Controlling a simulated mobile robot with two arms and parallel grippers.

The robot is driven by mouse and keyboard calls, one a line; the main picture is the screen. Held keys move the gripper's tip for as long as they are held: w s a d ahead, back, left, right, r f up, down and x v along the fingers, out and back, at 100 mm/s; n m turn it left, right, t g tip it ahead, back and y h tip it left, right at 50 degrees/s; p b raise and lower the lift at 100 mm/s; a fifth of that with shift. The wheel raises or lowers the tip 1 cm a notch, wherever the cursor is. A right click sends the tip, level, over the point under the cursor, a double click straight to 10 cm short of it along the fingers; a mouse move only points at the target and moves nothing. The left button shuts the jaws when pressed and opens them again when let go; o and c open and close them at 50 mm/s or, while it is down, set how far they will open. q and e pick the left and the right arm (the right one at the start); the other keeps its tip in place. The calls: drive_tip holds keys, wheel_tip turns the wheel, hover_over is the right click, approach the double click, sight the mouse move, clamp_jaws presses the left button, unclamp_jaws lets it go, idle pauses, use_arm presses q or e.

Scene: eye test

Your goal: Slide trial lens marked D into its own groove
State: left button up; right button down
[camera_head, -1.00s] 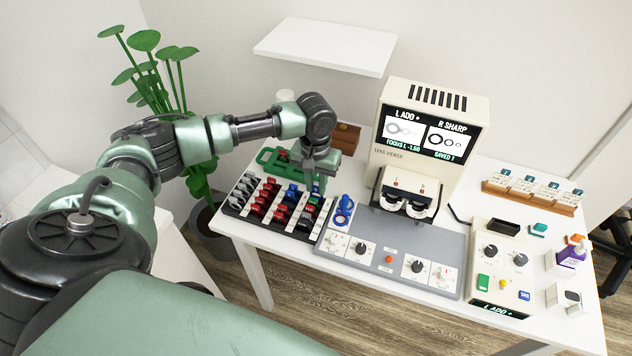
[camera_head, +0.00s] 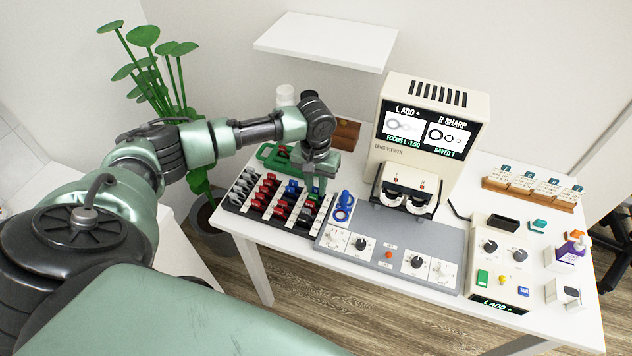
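A dark lens rack (camera_head: 236,206) holds rows of trial lenses with red, white, blue and dark handles at the left of the table. The letters on the lenses are too small to read, so I cannot tell which is D. My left gripper (camera_head: 316,184) points down over the back right part of the rack, with green at its fingertips. I cannot tell whether its fingers are apart or hold anything. My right gripper is not in view.
The cream lens viewer (camera_head: 398,150) stands behind the panel with a lit screen. A green tray (camera_head: 268,158) and a brown box (camera_head: 346,134) lie behind the rack. A control box (camera_head: 503,262), card rack (camera_head: 530,192) and bottle (camera_head: 568,256) fill the right side.

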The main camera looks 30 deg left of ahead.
use_arm(q)
drive_tip(key=o, duration=0.4)
drive_tip(key=shift+o, duration=0.2)
wheel_tip(320, 180, up, 8)
drive_tip(key=b, duration=0.1)
drive_tip(key=shift+s+f, duration=0.15)
drive_tip(key=shift+f, duration=0.05)
idle(0.4)
